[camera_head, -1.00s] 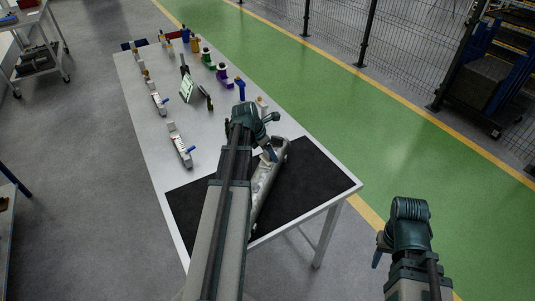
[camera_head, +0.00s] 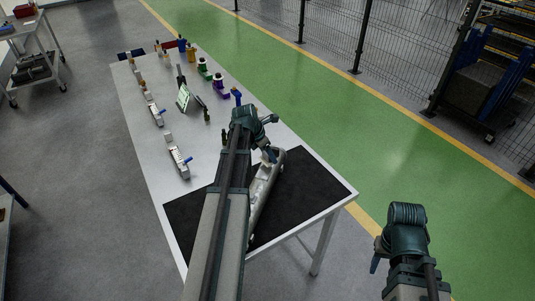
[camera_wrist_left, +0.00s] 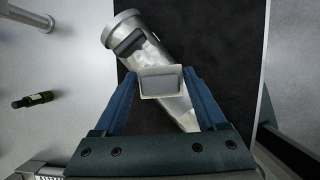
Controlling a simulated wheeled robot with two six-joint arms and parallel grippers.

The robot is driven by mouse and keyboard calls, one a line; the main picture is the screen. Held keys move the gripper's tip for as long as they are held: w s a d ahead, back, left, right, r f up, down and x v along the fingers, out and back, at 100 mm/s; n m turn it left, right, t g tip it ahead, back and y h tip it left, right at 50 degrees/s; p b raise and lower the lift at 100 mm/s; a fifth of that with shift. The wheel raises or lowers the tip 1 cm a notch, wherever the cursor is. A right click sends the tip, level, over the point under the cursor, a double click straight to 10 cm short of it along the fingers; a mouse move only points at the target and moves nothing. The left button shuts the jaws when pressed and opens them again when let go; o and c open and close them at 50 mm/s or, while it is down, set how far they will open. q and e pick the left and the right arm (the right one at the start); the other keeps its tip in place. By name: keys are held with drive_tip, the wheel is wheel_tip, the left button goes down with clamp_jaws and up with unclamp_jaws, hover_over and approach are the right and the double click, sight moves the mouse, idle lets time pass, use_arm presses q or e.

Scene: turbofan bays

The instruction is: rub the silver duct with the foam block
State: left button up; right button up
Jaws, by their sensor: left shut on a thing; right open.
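The silver duct (camera_head: 262,197) lies on the black mat (camera_head: 306,190) at the near end of the table, partly hidden behind my left arm in the head view. My left gripper (camera_head: 269,154) is over the duct's far part. In the left wrist view, the jaws (camera_wrist_left: 160,84) are shut on the foam block (camera_wrist_left: 161,80), a small pale block with a grey face. The block overlaps the duct (camera_wrist_left: 131,33) in that view; I cannot tell whether they touch. My right gripper (camera_head: 376,256) is open, right of the table, away from the duct.
The white table (camera_head: 143,125) carries several small fixtures and coloured parts towards its far end, with a small tablet-like screen (camera_head: 183,97) among them. A dark bottle-like item (camera_wrist_left: 33,100) lies left of the mat. The green floor lane right of the table is clear.

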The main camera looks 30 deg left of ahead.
use_arm(q)
drive_tip(key=shift+r+p, duration=1.55)
drive_tip(key=shift+r, duration=0.4)
drive_tip(key=shift+r, duration=0.1)
wheel_tip(320, 180, up, 3)
drive_tip(key=p, duration=0.3)
